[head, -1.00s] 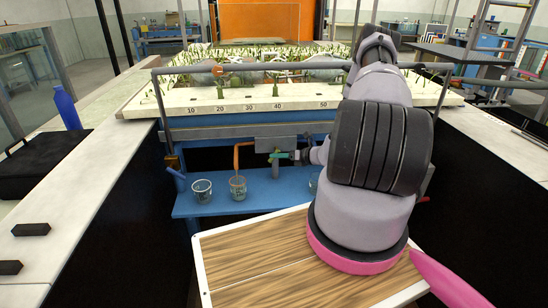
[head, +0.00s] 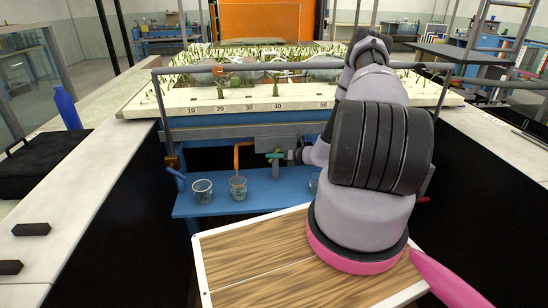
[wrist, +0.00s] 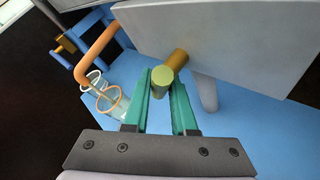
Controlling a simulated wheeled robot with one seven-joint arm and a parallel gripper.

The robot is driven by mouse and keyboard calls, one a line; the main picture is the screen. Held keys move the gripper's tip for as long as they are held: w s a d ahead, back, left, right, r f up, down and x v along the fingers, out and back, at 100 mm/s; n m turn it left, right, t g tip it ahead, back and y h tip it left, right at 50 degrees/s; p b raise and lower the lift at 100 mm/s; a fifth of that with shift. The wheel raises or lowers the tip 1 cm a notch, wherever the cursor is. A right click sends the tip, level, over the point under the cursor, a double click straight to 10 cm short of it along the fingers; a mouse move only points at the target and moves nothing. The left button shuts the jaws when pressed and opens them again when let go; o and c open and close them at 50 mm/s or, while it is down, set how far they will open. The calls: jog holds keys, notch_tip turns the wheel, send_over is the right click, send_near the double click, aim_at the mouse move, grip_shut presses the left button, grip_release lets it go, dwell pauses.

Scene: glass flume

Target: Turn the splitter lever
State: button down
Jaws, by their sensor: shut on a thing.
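The splitter lever (wrist: 162,82) shows in the wrist view as a yellow-green rounded end between my teal fingertips. A brass cylinder (wrist: 178,58) sits just behind it, in front of a grey plate (wrist: 225,40). My gripper (wrist: 163,92) is shut on the lever, with a finger on each side. In the head view my gripper (head: 277,156) is small and far off, under the flume's front edge at the grey plate (head: 277,143). The lever's exact angle is hard to tell, since the fingers partly hide it.
An orange pipe (head: 237,155) bends down left of my gripper. Glass beakers (head: 202,190) stand on the blue shelf (head: 215,208) below; one is partly hidden by my arm. A wooden board (head: 260,268) with a white rim lies nearer. A blue bottle (head: 66,108) stands at left.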

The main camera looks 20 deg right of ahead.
jog(key=shift+d+n+g+h, duration=0.1)
jog(key=shift+n+g+h, duration=0.5)
jog(key=shift+h, duration=0.3)
jog(key=shift+s+d+f+n+g+h, duration=0.1)
jog(key=shift+d+n+g+h, duration=0.2)
jog(key=shift+h, duration=0.45)
jog(key=shift+s+d+f+n+g+h, duration=0.15)
jog(key=shift+n+g+h, duration=0.2)
jog(key=shift+h, duration=0.4)
jog(key=shift+d, duration=0.1)
jog(key=c, duration=0.7)
grip_release()
jog(key=shift+c, duration=0.2)
